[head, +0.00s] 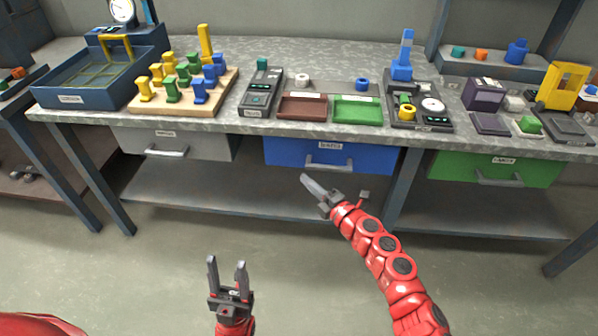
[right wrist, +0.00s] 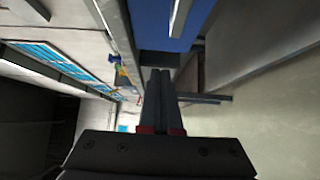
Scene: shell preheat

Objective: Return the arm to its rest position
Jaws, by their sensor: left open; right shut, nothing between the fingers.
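My right gripper (head: 316,188) is at the end of the red arm that comes in from the lower right in the head view. It is shut and empty, in front of the bench and a little below the blue drawer (head: 330,154). In the right wrist view its dark fingers (right wrist: 158,100) lie together, with the blue drawer front (right wrist: 165,22) beyond them. My left gripper (head: 227,270) is low in the head view, pointing up the picture over the floor. Its two fingers are apart and nothing is between them.
The workbench (head: 300,60) holds a peg board (head: 185,92), a brown tray (head: 302,107), a green tray (head: 357,110) and several devices. A grey drawer (head: 178,146) and a green drawer (head: 495,168) hang under it. All three drawers look closed. The floor (head: 150,270) in front is clear.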

